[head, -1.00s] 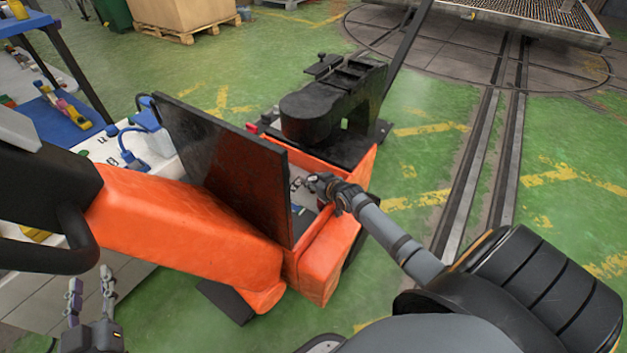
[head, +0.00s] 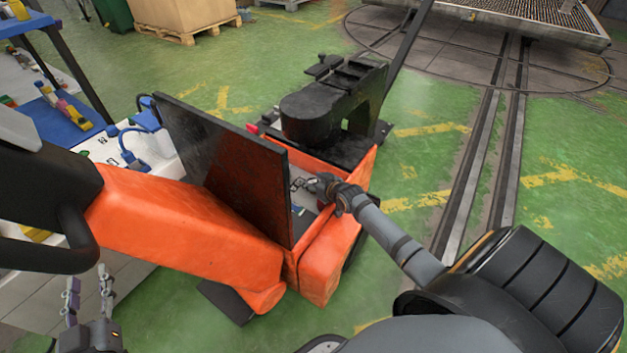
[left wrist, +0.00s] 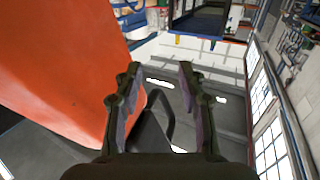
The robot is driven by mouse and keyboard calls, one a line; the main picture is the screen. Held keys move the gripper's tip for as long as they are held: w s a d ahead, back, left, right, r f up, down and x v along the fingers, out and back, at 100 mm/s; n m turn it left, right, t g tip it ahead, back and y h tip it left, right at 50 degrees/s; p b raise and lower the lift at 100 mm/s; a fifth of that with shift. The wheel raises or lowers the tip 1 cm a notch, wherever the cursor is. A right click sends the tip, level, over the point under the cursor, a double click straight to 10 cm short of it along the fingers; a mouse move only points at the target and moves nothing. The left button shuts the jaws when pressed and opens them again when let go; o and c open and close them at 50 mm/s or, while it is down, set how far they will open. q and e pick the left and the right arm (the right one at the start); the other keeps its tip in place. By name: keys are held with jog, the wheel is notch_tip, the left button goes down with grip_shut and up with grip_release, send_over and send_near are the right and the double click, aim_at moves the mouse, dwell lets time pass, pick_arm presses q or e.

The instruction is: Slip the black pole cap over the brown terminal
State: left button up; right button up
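The open battery compartment (head: 300,212) of the orange vehicle (head: 185,235) lies behind a raised black lid (head: 225,165). My right gripper (head: 318,188) is at the compartment's right side, over its opening. Its fingers are too small and partly hidden, so I cannot tell whether they are shut or hold anything. Small grey and dark parts show beside it inside. I cannot make out the black pole cap or the brown terminal. My left gripper (head: 88,290) is at the lower left, with its fingers apart and empty; the left wrist view shows it open (left wrist: 157,88).
A black seat-like part (head: 325,105) stands behind the compartment. A white workbench (head: 105,148) with a blue-topped bottle (head: 150,140) is at the left. Green floor and rails (head: 485,150) lie clear at the right.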

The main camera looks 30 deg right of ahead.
jog(key=shift+o, duration=0.6)
jog(key=shift+s+f, duration=0.35)
jog(key=shift+f, duration=0.35)
jog(key=shift+s, duration=0.2)
jog(key=v, duration=0.6)
jog(key=r+v, duration=0.1)
jog(key=v, duration=0.3)
jog(key=shift+w+d+r, duration=0.1)
jog(key=shift+w+r, duration=0.05)
jog(key=shift+w, duration=0.05)
jog(key=shift+v, duration=0.75)
jog(key=shift+w+r, duration=0.15)
